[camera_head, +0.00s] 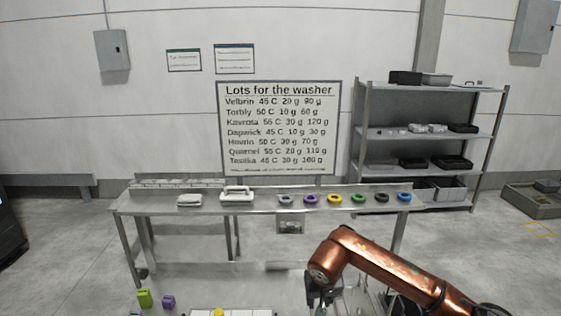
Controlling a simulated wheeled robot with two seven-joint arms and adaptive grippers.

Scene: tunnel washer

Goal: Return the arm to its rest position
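My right arm (385,264), copper-coloured, comes in from the lower right and bends over at the bottom middle of the head view. My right gripper (323,294) is dark and points down at its end, in front of the table and low in the picture. Its fingertips are small and partly lost against the clutter below, so I cannot tell whether it is open or holds anything. My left arm and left gripper are not in view.
A metal table (260,203) carries several coloured rings, a white handled item (237,194) and a pale stack (189,200). Green (144,298) and purple (168,301) blocks sit low left. A shelf rack (420,150) stands behind right. A lot board (279,128) stands behind the table.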

